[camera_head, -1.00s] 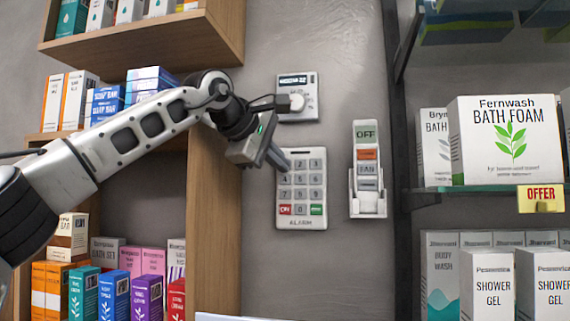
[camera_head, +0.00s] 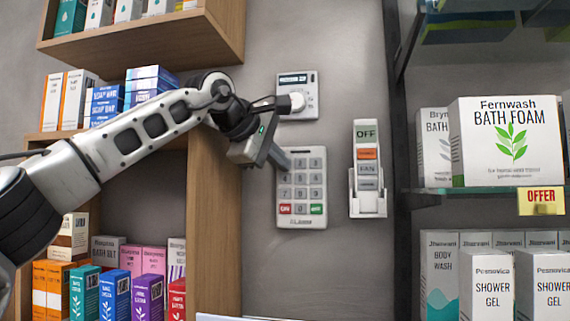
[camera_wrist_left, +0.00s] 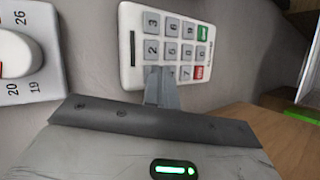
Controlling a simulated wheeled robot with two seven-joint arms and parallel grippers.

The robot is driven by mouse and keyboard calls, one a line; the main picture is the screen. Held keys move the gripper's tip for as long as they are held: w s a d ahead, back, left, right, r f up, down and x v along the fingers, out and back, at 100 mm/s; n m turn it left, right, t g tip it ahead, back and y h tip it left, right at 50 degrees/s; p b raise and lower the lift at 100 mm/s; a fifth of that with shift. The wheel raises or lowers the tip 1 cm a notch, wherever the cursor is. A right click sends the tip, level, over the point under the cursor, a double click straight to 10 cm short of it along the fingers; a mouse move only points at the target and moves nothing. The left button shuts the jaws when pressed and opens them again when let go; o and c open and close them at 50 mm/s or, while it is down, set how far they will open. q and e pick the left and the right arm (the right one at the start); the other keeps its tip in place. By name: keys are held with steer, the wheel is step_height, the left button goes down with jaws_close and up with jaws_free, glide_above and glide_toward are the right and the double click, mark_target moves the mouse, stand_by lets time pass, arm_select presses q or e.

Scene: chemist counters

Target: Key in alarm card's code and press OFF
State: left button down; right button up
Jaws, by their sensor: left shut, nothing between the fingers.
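The pale alarm keypad (camera_head: 302,221) is fixed to the grey wall, with grey number keys, a red key (camera_head: 285,209) at bottom left and a green key (camera_head: 316,209) at bottom right. It also shows, turned sideways, in the left wrist view (camera_wrist_left: 138,22). My left gripper (camera_head: 283,162) is shut and empty, with its fingertips at the keypad's upper left side. In the left wrist view, the fingers (camera_wrist_left: 161,80) overlap the keys beside 4 and hide part of them. Contact cannot be told. I cannot make out an alarm card. My right gripper is not in view.
A dial unit with a small display (camera_head: 297,79) is above the keypad, close behind my left wrist. A switch marked OFF and FAN (camera_head: 367,171) is to the right. Wooden shelves (camera_head: 215,235) with boxes stand left; glass shelves (camera_head: 480,190) with boxes stand right.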

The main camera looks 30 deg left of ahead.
arm_select(q)
steer(key=shift+s+f+b, duration=0.1)
steer(key=shift+s+b, duration=0.25)
steer(key=shift+b, duration=0.05)
steer(key=shift+s+d, duration=0.15)
steer(key=shift+s, duration=0.2)
steer(key=shift+s+b, duration=0.1)
steer(key=shift+b, duration=0.2)
steer(key=s+b, duration=0.1)
steer(key=s, duration=0.1)
steer(key=s+d+b, duration=0.1)
steer(key=s+b, duration=0.1)
steer(key=shift+s+d, duration=0.1)
steer(key=shift+s, duration=0.25)
stand_by(2.0)
